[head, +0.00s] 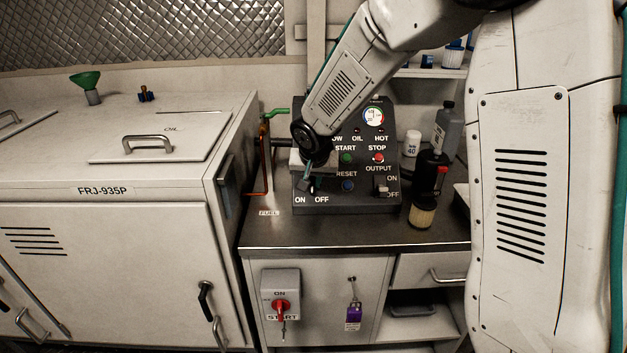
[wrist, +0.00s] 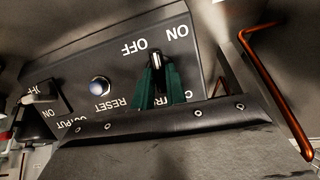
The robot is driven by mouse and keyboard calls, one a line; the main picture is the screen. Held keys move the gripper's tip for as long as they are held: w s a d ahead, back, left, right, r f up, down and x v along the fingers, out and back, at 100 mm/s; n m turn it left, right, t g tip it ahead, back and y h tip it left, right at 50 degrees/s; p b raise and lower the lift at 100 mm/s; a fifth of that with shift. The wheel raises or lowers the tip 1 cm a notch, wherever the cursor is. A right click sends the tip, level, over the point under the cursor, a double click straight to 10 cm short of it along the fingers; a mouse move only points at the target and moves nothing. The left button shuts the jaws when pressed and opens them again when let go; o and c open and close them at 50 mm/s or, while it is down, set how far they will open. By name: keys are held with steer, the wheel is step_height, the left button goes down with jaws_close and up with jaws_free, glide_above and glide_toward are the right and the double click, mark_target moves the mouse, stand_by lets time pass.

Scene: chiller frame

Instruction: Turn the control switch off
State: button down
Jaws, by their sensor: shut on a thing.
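The dark control panel (head: 345,205) stands on the steel counter. The control switch (head: 306,186) is at its lower left, above the ON and OFF labels. My gripper (head: 308,173) reaches down to it from above. In the wrist view, which shows the panel upside down, the green fingers of my gripper (wrist: 158,72) are shut on the lever of the control switch (wrist: 155,59), one on each side. The lever's tip shows between the OFF and ON labels; I cannot tell clearly which position it is set to. The fingers hide the switch's base and part of its label.
The blue RESET button (head: 348,185) and the OUTPUT switch (head: 381,183) are to the right on the panel. Bottles (head: 432,170) stand right of it. A copper pipe (head: 265,165) runs at its left. A red rotary switch (head: 281,306) is on the cabinet below.

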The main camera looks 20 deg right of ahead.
steer(key=n, duration=0.2)
steer(key=n+h, duration=0.1)
steer(key=n, duration=0.1)
steer(key=n+h, duration=0.1)
steer(key=n, duration=0.1)
steer(key=shift+a, duration=0.25)
stand_by(0.4)
steer(key=c, duration=1.4)
jaws_free()
steer(key=shift+c, duration=0.2)
steer(key=v, duration=0.7)
steer(key=shift+a+r, duration=0.2)
steer(key=shift+r, duration=0.15)
steer(key=shift+s, duration=0.1)
